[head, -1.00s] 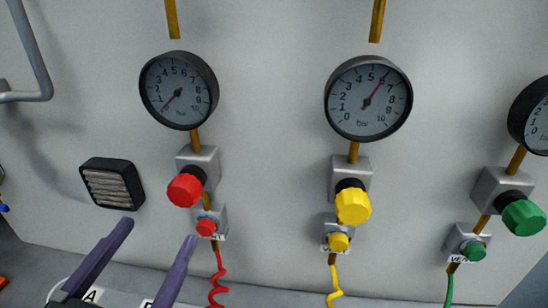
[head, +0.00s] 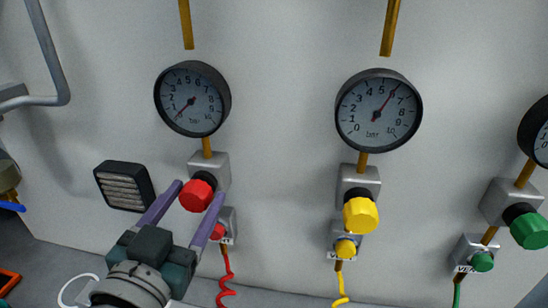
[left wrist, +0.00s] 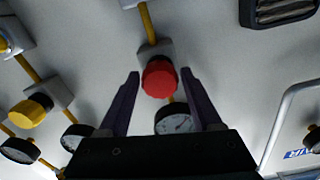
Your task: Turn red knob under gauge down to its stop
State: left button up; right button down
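The red knob (head: 196,196) sticks out of a grey valve block under the left gauge (head: 192,99). That gauge's needle points to the low end of its scale, at lower left. My left gripper (head: 198,191) is open, with one purple finger on each side of the red knob. In the left wrist view, the red knob (left wrist: 160,79) sits between the fingertips (left wrist: 160,74), with a gap showing on both sides. The gauge shows there too (left wrist: 174,119), partly hidden by the gripper body. My right gripper is not in view.
A small red button (head: 217,231) sits just below the red knob, beside my right-hand finger, with a coiled red cord under it. A black vented box (head: 124,186) is to the left. A yellow knob (head: 360,215) and a green knob (head: 530,231) are farther right.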

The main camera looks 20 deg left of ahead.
pick_arm(q)
grip_shut()
dwell(0.3)
jog(key=n, duration=0.6)
jog(key=shift+n, duration=0.4)
jog(key=n, duration=0.6)
jog(key=shift+b, duration=0.35)
jog(key=shift+o, duration=1.6)
grip_release()
